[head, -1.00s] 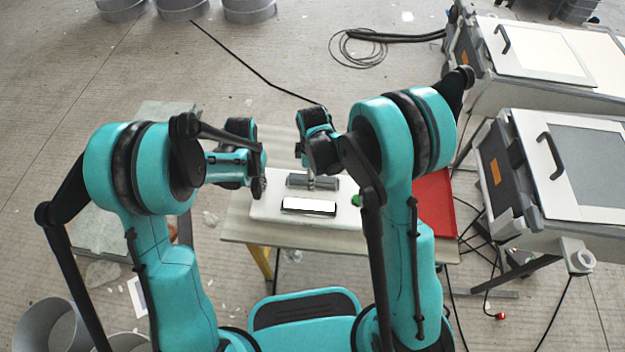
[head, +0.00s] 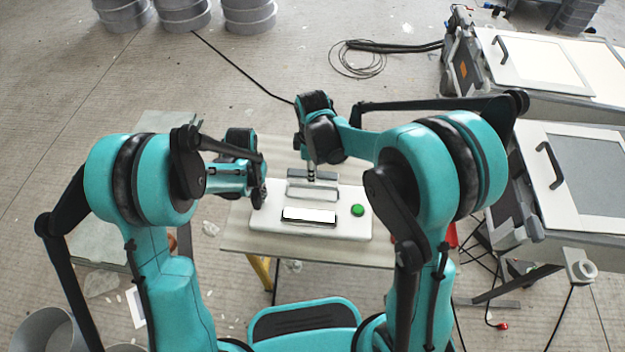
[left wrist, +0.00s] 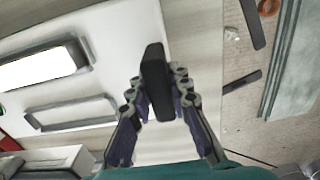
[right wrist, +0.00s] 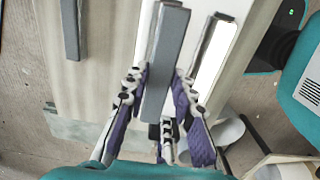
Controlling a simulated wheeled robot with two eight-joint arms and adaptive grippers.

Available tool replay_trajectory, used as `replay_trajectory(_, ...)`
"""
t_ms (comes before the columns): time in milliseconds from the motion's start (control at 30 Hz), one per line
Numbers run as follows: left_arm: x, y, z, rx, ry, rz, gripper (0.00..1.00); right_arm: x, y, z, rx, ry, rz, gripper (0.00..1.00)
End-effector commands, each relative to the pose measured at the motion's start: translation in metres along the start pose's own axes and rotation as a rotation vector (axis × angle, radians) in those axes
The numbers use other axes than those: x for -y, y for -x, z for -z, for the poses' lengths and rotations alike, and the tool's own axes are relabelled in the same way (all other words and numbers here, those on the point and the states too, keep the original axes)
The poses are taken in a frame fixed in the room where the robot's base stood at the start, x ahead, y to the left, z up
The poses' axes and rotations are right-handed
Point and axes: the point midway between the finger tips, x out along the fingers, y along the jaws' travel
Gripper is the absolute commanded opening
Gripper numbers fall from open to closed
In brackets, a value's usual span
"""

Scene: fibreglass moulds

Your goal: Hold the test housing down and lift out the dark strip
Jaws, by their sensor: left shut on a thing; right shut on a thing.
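The white test housing (head: 341,228) lies on the table, with a bright window (head: 308,216), a green button (head: 357,210) and a framed slot (head: 312,192). The slot looks empty in the left wrist view (left wrist: 70,115). My right gripper (head: 312,172) is shut on the dark strip (right wrist: 166,60) and holds it above the slot. My left gripper (head: 259,194) is at the housing's left end. In the left wrist view it is shut on a small black block (left wrist: 155,80); whether the block is fixed to the housing I cannot tell.
A grey bar (right wrist: 70,30) lies beyond the housing in the right wrist view. Grey cabinets (head: 575,165) stand to the right. A cable coil (head: 358,62) lies on the floor behind. Bare table (head: 235,235) shows around the housing.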

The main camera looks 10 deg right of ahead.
Motion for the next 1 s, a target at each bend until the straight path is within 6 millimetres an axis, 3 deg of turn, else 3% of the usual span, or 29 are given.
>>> replay_trajectory(167, 0.0, 0.0, 0.0, 0.0, 0.0, 0.0, 0.0, 0.0, 0.019, 0.0, 0.0, 0.0, 0.0, 0.0)
replay_trajectory(433, 0.0, 0.0, 0.0, 0.0, 0.0, 0.0, 0.0, 0.0, 0.021, 0.0, 0.0, 0.0, 0.0, 0.0)
replay_trajectory(467, 0.0, 0.0, 0.0, 0.0, 0.0, 0.0, 0.23, 0.0, 0.021, 0.0, 0.0, 0.0, 0.0, 0.0)
replay_trajectory(533, 0.0, 0.0, 0.0, 0.0, 0.0, 0.0, 0.42, 0.0, 0.021, 0.0, 0.0, 0.0, 0.0, 0.0)
replay_trajectory(867, 0.0, 0.002, 0.0, 0.0, 0.0, 0.0, 0.42, 0.0, 0.021, 0.0, 0.0, 0.0, 0.0, 0.0)
replay_trajectory(1000, 0.0, 0.016, 0.0, 0.0, 0.0, 0.0, 0.42, 0.0, 0.021, 0.0, 0.0, 0.0, 0.0, 0.0)
